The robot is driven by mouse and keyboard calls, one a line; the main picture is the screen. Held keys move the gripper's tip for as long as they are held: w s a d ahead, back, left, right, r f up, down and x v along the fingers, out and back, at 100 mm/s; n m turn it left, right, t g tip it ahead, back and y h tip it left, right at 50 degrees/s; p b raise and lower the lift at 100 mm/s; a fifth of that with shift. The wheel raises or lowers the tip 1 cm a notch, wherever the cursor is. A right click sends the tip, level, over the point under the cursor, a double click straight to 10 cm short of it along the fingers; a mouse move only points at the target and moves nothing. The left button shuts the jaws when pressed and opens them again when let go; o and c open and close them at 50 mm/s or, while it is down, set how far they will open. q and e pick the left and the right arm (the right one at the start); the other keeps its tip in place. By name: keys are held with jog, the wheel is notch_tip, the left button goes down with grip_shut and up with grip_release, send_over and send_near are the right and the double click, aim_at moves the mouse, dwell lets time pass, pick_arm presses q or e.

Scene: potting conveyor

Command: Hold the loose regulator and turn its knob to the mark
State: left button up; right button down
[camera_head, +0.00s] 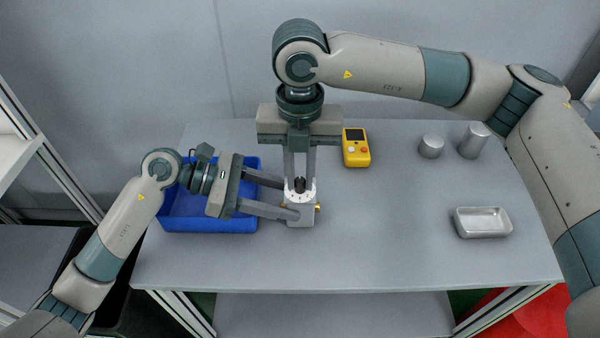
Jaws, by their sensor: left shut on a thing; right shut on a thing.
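The regulator (301,214) stands upright on the grey table, a grey block with a white dial top and brass fittings low on its sides. Its dark knob (299,184) sits on top of the white dial. My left gripper (290,199) reaches in from the left and is shut on the regulator's body. My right gripper (299,178) points straight down from above and is shut on the knob. The fingers partly cover the knob and dial, and the mark is too small to make out.
A blue bin (210,226) stands on the left behind my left gripper. A yellow handheld device (356,154) lies behind the regulator to the right. Two metal cylinders (431,147) (474,141) and a metal tray (483,223) are at the right. The table's front middle is clear.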

aim_at(300, 179)
pick_arm(q)
jog(key=shift+s, duration=0.1)
pick_arm(e)
jog(key=shift+m, duration=0.6)
jog(key=c, duration=1.6)
grip_release()
jog(key=shift+c, duration=0.2)
notch_tip(300, 179, up, 12)
